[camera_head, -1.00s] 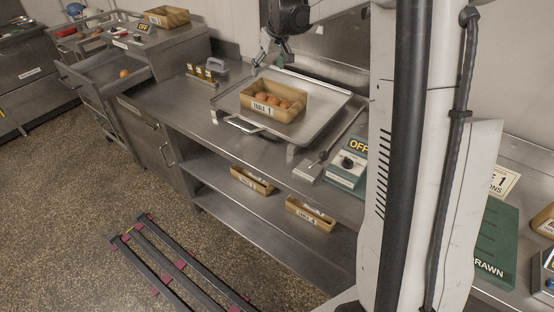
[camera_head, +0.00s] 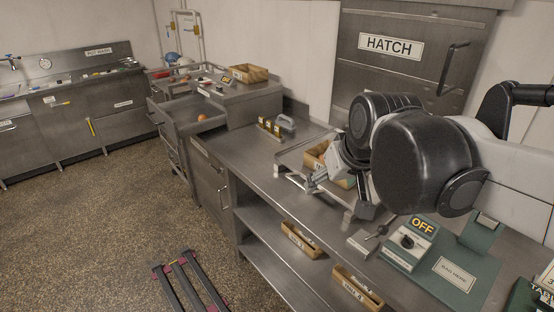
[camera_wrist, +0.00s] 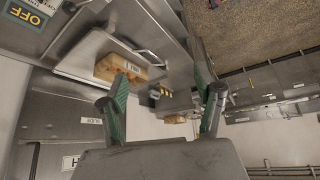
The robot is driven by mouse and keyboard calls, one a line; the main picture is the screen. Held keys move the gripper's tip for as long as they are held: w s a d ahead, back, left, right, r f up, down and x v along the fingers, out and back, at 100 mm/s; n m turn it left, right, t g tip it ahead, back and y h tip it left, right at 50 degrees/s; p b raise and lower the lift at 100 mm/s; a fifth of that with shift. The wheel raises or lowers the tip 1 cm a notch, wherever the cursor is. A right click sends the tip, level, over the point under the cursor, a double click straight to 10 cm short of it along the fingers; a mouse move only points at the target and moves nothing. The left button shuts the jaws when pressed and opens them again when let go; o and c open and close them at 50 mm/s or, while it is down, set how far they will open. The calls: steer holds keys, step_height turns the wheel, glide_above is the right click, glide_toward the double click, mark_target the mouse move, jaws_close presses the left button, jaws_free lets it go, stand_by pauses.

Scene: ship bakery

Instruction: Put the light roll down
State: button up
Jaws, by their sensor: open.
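My gripper (camera_wrist: 162,78) is open in the wrist view, with nothing between its green fingers. In the head view my arm hides much of the metal tray (camera_head: 285,163) and of the wooden box (camera_head: 312,162). The box stands on the tray and holds several brown rolls (camera_wrist: 124,63); it also shows in the wrist view (camera_wrist: 146,71), beyond the left finger. I cannot tell which of these, if any, is the light roll.
Two labelled wooden boxes (camera_head: 301,240) (camera_head: 357,290) sit on the shelf below the counter (camera_head: 245,158). A green panel marked OFF (camera_head: 411,243) is at the right. A hatch (camera_head: 405,60) is in the back wall. A dark rack (camera_head: 190,287) lies on the floor.

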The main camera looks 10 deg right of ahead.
steer(key=s+a+f, duration=0.2)
steer(key=s+f, duration=0.3)
steer(key=s, duration=0.4)
steer(key=shift+s+a+t, duration=0.15)
steer(key=shift+s+t, duration=0.1)
steer(key=shift+t, duration=0.05)
step_height(320, 180, down, 32)
steer(key=b, duration=3.2)
steer(key=shift+f, duration=0.25)
steer(key=shift+c, duration=0.3)
